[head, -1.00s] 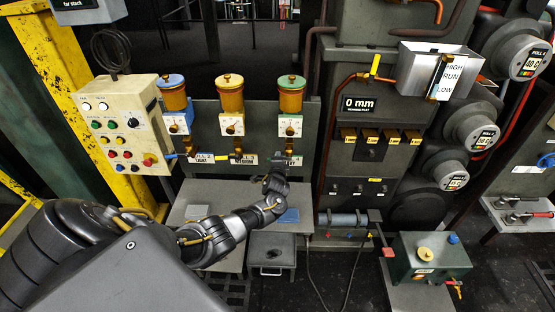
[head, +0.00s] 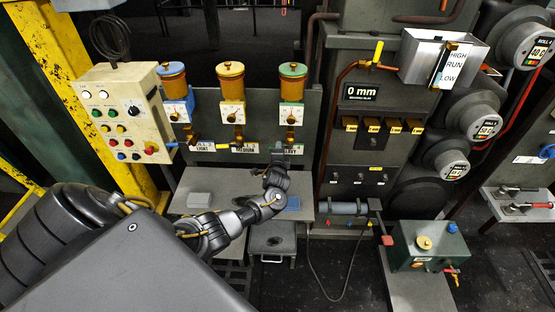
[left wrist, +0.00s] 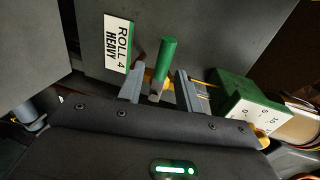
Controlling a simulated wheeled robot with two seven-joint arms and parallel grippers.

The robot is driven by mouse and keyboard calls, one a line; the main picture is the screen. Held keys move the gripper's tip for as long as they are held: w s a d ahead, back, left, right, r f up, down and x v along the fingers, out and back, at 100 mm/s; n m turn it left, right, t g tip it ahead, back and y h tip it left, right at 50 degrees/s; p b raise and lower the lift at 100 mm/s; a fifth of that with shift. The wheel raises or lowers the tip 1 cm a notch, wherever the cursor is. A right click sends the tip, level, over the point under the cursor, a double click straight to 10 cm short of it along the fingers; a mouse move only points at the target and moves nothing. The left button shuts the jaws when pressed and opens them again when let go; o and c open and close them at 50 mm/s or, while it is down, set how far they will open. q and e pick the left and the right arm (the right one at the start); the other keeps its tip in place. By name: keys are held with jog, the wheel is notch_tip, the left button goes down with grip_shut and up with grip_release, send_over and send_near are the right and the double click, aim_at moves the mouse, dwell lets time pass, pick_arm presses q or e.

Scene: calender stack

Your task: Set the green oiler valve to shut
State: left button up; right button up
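The green-capped oiler (head: 292,85) is the rightmost of three on the grey back panel, with a white dial below its glass. In the left wrist view its green dial block (left wrist: 238,95) stands right of a green valve handle (left wrist: 168,58). The handle rises from a brass fitting beside the "ROLL 4 HEAVY" label (left wrist: 118,43). My left gripper (head: 277,152) is at this valve and hides it in the head view. Its fingers (left wrist: 159,78) are open, one on each side of the handle, with gaps visible. My right gripper is not in view.
The yellow-capped oiler (head: 231,88) and blue-capped oiler (head: 173,88) stand to the left. A button box (head: 125,112) is further left. A grey machine cabinet (head: 362,180) is right.

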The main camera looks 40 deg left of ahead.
pick_arm(q)
jog(key=v, duration=0.8)
jog(key=shift+s, duration=0.1)
